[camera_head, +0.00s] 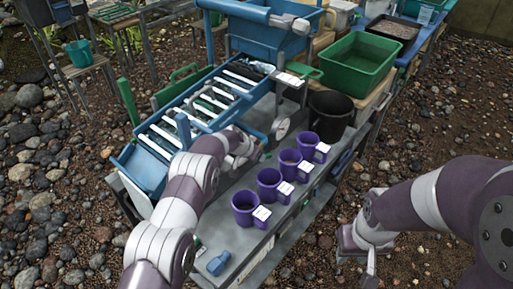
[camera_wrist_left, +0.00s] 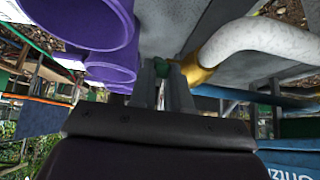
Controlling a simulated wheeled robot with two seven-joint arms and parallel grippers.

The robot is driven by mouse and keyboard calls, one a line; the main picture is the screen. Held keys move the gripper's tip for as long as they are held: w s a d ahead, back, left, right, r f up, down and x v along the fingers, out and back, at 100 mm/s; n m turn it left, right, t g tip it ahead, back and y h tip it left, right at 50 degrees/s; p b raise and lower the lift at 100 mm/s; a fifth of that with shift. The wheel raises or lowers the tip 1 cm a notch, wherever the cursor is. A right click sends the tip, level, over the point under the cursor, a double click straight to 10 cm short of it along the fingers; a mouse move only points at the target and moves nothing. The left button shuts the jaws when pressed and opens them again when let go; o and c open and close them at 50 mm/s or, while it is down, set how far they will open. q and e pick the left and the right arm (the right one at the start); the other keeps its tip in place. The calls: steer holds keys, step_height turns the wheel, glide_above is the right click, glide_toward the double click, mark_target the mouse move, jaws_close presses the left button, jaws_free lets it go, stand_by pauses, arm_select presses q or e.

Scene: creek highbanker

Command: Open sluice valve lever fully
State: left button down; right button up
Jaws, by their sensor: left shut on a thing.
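My left gripper (camera_wrist_left: 172,85) is shut on a small green piece (camera_wrist_left: 163,68), which looks like the grip of the valve lever. Most of the lever is hidden behind the fingers. A brass-coloured fitting (camera_wrist_left: 197,68) on a pale pipe (camera_wrist_left: 255,42) is right beside the fingertips. In the head view my left arm reaches over the bench beside the blue sluice, and its fingertips are hard to make out. My right gripper (camera_head: 358,253) hangs empty over the gravel right of the bench; its finger gap is unclear.
Several purple mugs with white tags, such as the nearest mug (camera_head: 246,207), stand in a row close to my left gripper. A round gauge (camera_head: 281,127), a black bucket (camera_head: 331,114) and a green tub (camera_head: 358,62) are behind. The blue sluice (camera_head: 142,166) lies left.

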arm_select(q)
steer(key=shift+w+d+r+g+y+b, duration=0.1)
steer(key=shift+w+r+g+y+b, duration=0.15)
steer(key=shift+g+y+b, duration=0.15)
steer(key=c, duration=1.4)
jaws_free()
steer(key=shift+o, duration=0.2)
steer(key=shift+s, duration=0.1)
steer(key=v, duration=1.2)
steer(key=shift+r, duration=0.25)
steer(key=shift+s, duration=0.1)
